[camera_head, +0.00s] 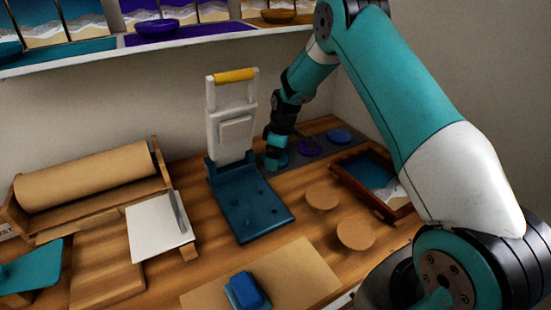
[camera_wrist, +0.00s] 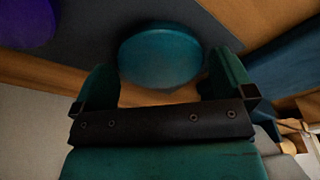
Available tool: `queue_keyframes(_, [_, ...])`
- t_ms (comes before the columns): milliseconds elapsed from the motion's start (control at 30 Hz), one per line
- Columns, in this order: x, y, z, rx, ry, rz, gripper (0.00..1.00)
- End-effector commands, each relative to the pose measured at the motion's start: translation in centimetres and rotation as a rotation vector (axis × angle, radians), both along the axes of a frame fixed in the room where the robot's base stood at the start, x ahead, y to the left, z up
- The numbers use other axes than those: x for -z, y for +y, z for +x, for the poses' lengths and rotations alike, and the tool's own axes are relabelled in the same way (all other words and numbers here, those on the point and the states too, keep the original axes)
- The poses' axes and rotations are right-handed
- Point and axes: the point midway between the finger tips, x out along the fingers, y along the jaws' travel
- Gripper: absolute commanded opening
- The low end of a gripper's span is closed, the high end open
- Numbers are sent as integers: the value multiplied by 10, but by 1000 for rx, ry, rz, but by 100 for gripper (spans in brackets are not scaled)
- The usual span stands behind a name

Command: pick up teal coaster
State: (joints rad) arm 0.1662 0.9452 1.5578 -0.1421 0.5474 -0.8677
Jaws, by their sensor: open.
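The teal coaster (camera_wrist: 161,48) is a round disc on a dark grey mat (camera_wrist: 90,35) in the wrist view. My gripper (camera_wrist: 160,72) is open, with one finger on each side of the coaster's near part. I cannot tell whether the fingers touch it. In the head view my gripper (camera_head: 273,160) is low at the left end of the mat, and the teal coaster is hidden behind it.
A framed tray (camera_head: 398,206) and two cork discs (camera_head: 322,196) are nearer.

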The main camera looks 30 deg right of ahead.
Motion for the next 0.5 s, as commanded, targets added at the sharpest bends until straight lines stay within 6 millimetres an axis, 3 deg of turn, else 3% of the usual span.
queue_keyframes(267, [5, 1, 1, -1, -2, 0, 100])
queue_keyframes(433, [5, 1, 1, -1, -2, 0, 66])
queue_keyframes(500, [5, 1, 1, -1, -2, 0, 63])
